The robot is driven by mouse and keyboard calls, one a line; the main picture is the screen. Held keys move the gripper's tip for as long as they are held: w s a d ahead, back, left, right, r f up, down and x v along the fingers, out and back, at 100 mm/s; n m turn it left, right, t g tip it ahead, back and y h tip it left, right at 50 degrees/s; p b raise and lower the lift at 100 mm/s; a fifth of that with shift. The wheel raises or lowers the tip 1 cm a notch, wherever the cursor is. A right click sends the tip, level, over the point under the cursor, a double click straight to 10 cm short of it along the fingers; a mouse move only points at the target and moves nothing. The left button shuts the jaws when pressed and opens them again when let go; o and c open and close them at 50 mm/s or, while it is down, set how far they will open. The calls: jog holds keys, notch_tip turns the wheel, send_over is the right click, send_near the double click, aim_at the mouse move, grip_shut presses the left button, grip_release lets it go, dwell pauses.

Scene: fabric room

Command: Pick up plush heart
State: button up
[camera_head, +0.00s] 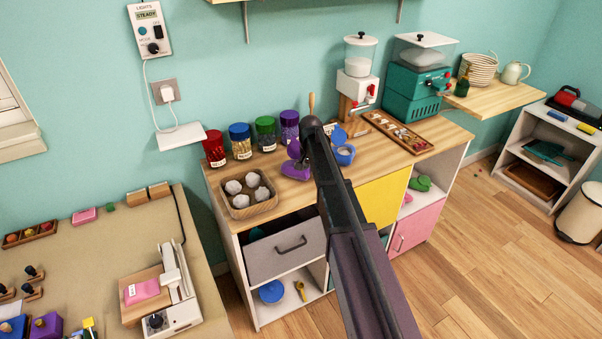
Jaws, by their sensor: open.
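I cannot make out a plush heart for certain. A small pink thing (407,197) lies in the open shelf at the counter's right end, beside a green soft-looking thing (420,184); its shape is too small to tell. My dark arm rises from the bottom edge across the middle of the counter, ending in a rounded joint in front of the back wall. My gripper's fingers do not show. The arm hides part of the counter top and the cabinet front.
The wooden counter (225,181) bears a tray (240,210) of whitish balls, several lidded jars, a purple device (296,169) and dispensers. A grey drawer (262,257) is below. A work table (95,245) stands left. Wooden floor (490,270) is clear at right.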

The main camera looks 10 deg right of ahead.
grip_shut()
jog(key=shift+r, duration=0.1)
dwell(0.3)
notch_tip(320, 180, up, 3)
jog(key=p, duration=0.3)
jog(key=shift+r+p, duration=0.2)
jog(key=shift+p, duration=0.1)
jog(key=s+d+r+p, duration=0.1)
jog(key=s+d, duration=0.2)
jog(key=s, duration=1.2)
jog(key=shift+s+r, duration=0.2)
jog(key=shift+s, duration=0.15)
jog(key=shift+d, duration=0.1)
